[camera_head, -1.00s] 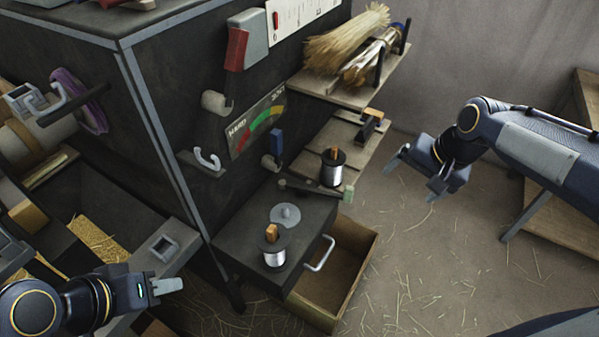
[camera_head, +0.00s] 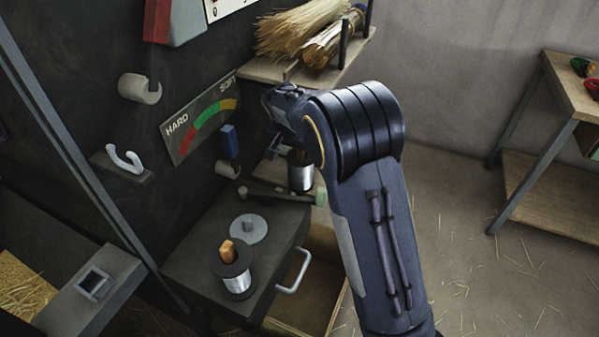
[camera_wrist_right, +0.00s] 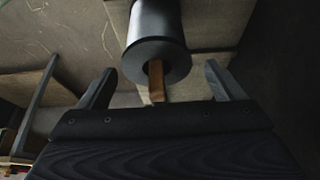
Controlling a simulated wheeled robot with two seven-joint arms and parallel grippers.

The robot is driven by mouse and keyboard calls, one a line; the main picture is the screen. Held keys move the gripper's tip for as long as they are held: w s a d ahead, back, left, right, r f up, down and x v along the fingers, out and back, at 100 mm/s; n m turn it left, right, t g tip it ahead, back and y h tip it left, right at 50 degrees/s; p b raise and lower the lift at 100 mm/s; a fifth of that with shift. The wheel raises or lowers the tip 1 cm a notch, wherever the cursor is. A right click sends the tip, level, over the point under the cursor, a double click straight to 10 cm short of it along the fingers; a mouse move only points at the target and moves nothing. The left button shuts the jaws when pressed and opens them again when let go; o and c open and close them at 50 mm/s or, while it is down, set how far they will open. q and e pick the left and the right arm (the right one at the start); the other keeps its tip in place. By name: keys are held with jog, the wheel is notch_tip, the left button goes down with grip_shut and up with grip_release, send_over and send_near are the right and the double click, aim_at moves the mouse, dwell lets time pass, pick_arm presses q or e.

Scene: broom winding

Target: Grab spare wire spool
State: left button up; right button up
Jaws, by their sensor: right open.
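One wire spool (camera_head: 300,174) with silvery wire and dark flanges stands on the low wooden shelf, partly hidden behind my right gripper (camera_head: 272,136). In the right wrist view this spool (camera_wrist_right: 156,28) is just ahead, its wooden peg (camera_wrist_right: 156,82) pointing back between the fingers. My right gripper (camera_wrist_right: 160,76) is open, with a finger apart on each side of the peg. A second wire spool (camera_head: 237,278) with a wooden peg stands on the dark cabinet top at lower centre. My left gripper is out of view.
The dark cabinet (camera_head: 185,262) has an open wooden drawer (camera_head: 318,285) with a pale handle (camera_head: 292,272). A grey disc (camera_head: 248,229) lies on its top. Straw bundles (camera_head: 300,38) rest on the upper shelf. A hard-soft gauge (camera_head: 200,118) is on the dark wall. A wooden table (camera_head: 545,185) stands at right.

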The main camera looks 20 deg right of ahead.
aim_at(301, 157)
jog(key=x, duration=0.2)
jog(key=b+x, duration=0.1)
jog(key=shift+s+d+f, duration=0.1)
jog(key=shift+s+f, duration=0.05)
jog(key=shift+f, duration=0.25)
jog(key=c, duration=1.3)
jog(key=shift+r, duration=0.1)
jog(key=shift+c, duration=1)
jog(key=shift+r, duration=0.1)
